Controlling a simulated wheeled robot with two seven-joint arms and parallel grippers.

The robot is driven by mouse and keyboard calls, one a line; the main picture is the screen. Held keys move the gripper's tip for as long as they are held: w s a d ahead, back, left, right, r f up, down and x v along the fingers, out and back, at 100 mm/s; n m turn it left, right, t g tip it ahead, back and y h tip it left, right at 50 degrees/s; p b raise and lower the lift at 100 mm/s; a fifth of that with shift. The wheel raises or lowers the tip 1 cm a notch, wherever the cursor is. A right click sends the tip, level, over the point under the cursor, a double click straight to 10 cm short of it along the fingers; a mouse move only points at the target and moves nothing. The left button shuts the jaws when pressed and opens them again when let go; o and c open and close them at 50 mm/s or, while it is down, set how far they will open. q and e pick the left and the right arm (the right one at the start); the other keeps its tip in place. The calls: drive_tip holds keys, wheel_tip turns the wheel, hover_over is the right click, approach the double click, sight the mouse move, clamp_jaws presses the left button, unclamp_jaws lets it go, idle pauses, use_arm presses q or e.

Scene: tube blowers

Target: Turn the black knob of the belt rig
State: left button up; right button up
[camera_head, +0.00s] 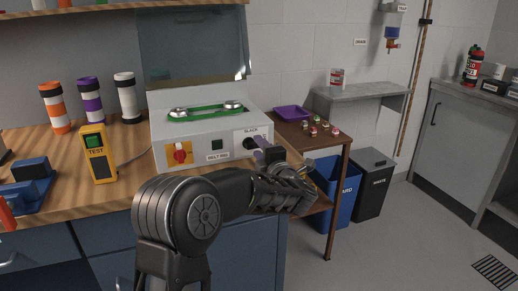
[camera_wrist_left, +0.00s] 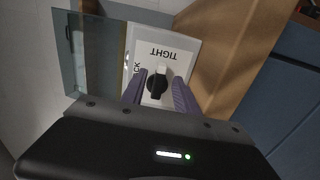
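The belt rig (camera_head: 205,140) is a light grey box on the wooden bench, with a green belt (camera_head: 205,112) on top. Its black knob (camera_head: 250,144) is at the right end of the front face, partly hidden by my left gripper (camera_head: 262,149). In the left wrist view, the knob (camera_wrist_left: 157,87) has a white pointer mark and sits on a white plate (camera_wrist_left: 172,50) lettered "TIGHT". The fingers of my left gripper (camera_wrist_left: 159,80) are apart, one on each side of the knob, with gaps visible. My right gripper is not in view.
A red rotary switch (camera_head: 179,152) is on the rig's left front. A yellow tester (camera_head: 98,155) and orange, purple and white tubes stand to the left. A side table (camera_head: 338,155) with a purple tray (camera_head: 291,114) and bins (camera_head: 373,183) stand to the right.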

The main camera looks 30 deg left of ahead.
use_arm(q)
drive_tip(key=v, duration=0.7)
idle(0.4)
